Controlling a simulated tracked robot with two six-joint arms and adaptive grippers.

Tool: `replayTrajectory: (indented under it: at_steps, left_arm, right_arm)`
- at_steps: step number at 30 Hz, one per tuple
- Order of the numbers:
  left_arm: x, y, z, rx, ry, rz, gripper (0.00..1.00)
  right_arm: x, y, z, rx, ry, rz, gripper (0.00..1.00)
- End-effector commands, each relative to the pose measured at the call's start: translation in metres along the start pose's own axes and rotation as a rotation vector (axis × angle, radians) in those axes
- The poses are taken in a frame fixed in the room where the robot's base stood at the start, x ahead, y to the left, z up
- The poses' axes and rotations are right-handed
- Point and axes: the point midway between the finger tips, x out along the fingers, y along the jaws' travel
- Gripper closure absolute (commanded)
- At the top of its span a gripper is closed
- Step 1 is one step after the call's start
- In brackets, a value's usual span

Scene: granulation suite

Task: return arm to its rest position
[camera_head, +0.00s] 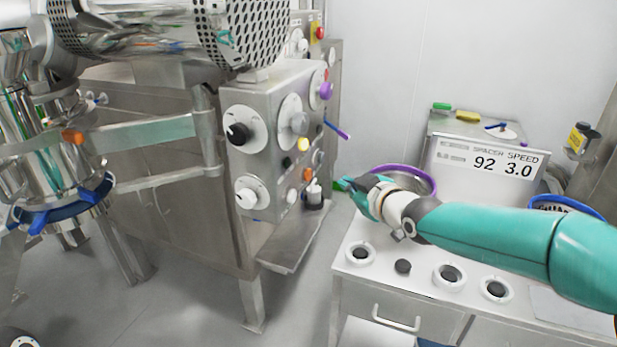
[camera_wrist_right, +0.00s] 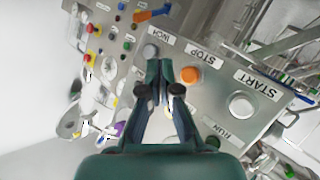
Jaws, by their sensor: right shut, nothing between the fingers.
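My right arm comes in from the right in the head view, over the white counter. Its gripper (camera_head: 350,184) points left toward the steel control panel (camera_head: 262,92) and is apart from it. In the right wrist view the gripper's two dark green fingers (camera_wrist_right: 160,75) meet at the tips, shut and empty. Beyond them the panel shows an orange button (camera_wrist_right: 190,75) by a STOP label, an INCH label and a white START knob (camera_wrist_right: 241,105). My left gripper is not in view.
A white counter (camera_head: 375,290) with round dark-centred fittings lies below my arm. A purple-rimmed bowl (camera_head: 425,178) stands close behind the wrist. A display box (camera_head: 485,160) reads 92 and 3.0. Steel vessels (camera_head: 50,170) stand at the left.

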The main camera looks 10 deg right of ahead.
Motion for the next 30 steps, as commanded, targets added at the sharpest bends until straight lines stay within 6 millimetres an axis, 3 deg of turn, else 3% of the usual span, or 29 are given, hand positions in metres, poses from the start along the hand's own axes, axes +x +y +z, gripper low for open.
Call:
replayTrajectory:
  at_steps: [8,11,14,17,23,26,30]
  left_arm:
    - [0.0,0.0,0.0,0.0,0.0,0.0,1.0]
    - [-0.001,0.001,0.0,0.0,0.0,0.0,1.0]
    - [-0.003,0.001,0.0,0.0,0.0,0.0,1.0]
    - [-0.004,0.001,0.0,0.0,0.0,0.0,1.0]
    - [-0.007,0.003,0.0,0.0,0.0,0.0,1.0]
    - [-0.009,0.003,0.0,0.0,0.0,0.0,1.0]
    - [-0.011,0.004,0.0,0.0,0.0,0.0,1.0]
  right_arm:
    - [0.0,0.001,0.001,0.001,-0.002,0.001,1.0]
    - [0.006,-0.002,0.013,0.007,-0.024,-0.006,1.0]
    - [0.02,-0.015,0.042,0.02,-0.075,-0.038,1.0]
    - [0.032,-0.046,0.085,0.045,-0.154,-0.1,1.0]
    - [0.035,-0.137,0.194,0.166,-0.364,-0.257,1.0]
    - [0.02,-0.187,0.245,0.261,-0.481,-0.33,1.0]
    - [-0.02,-0.259,0.309,0.421,-0.665,-0.416,1.0]
